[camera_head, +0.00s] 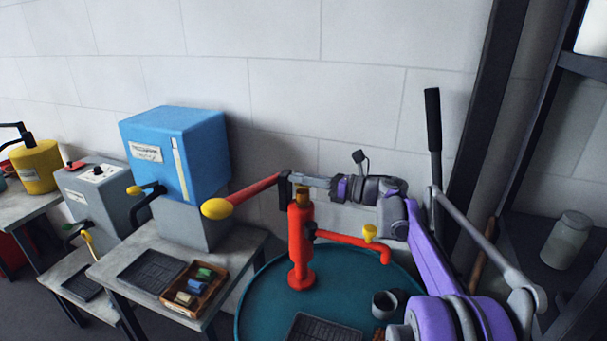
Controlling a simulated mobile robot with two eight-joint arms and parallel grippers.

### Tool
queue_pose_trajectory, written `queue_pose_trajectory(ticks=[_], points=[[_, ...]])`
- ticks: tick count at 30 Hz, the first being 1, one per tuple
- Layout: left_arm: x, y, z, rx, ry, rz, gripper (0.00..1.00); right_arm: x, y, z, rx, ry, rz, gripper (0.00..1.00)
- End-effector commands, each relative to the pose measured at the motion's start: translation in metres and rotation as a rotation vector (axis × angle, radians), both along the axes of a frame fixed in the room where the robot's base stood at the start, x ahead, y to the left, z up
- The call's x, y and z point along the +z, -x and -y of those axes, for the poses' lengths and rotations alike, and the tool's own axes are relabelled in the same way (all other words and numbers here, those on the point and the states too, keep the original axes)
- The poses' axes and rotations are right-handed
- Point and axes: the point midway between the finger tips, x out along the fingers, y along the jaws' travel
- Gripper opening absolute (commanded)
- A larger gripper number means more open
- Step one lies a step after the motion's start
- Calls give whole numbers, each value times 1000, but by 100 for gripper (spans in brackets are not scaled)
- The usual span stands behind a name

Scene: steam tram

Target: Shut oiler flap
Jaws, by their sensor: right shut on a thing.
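A red pump-like fixture (297,247) stands upright on a round teal top. My right gripper (287,188) comes in from the right at the top of the fixture and is shut at the lever's right end. The fingers hide the exact contact. I cannot clearly make out a flap labelled as the oiler's. My left gripper is out of view.
The teal round top (262,291) carries a small dark cup (385,304) and a dark grate. Left of it, a table (130,252) holds a blue box (177,150) and a wooden tray (180,307) with small blocks. A tall black-handled lever (433,120) stands behind my arm.

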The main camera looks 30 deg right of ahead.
Motion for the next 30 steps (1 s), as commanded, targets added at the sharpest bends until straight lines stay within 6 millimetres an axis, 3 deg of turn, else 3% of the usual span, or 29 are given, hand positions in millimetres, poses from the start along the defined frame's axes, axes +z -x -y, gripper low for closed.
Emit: queue_pose_trajectory(ticks=[12, 30], points=[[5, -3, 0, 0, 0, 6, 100, -6, 4, -4, 0, 175, 149, 0], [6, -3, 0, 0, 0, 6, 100, -8, 4, -5, 0, 210, 179, 0]])
